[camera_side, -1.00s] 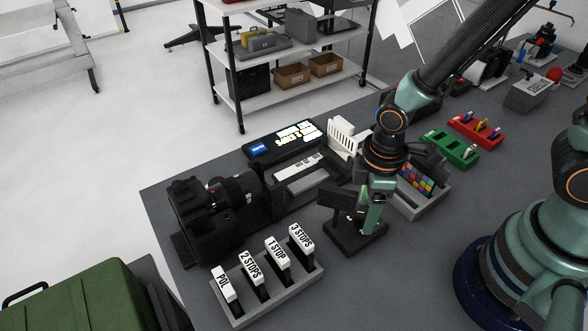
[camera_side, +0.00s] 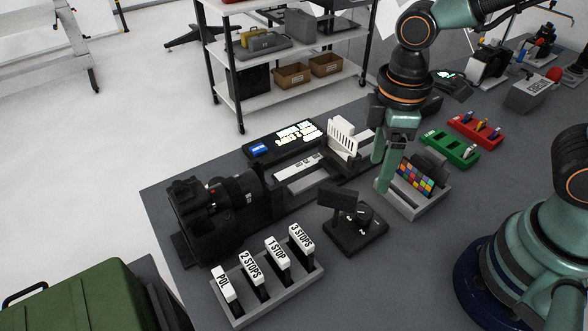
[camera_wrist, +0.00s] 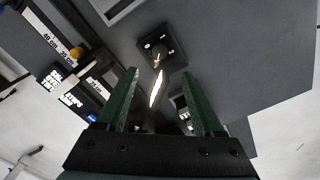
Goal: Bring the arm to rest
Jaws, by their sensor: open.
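My gripper (camera_side: 390,158) hangs above the grey table (camera_side: 420,250) in the side view, between the white slotted piece and the colour chart stand. Its green fingers also show in the wrist view (camera_wrist: 164,98). They are apart and I see nothing held between them. A black dial stand (camera_side: 352,222) sits on the table below and to the left of my gripper, clear of it. Its numbered dial block also shows in the wrist view (camera_wrist: 158,46), beyond the fingertips.
A black camera (camera_side: 215,215) stands at the left, with a rack of labelled filters (camera_side: 268,275) in front. The colour chart stand (camera_side: 414,180) is close beside my gripper. Green (camera_side: 450,148) and red (camera_side: 476,130) trays lie to the right.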

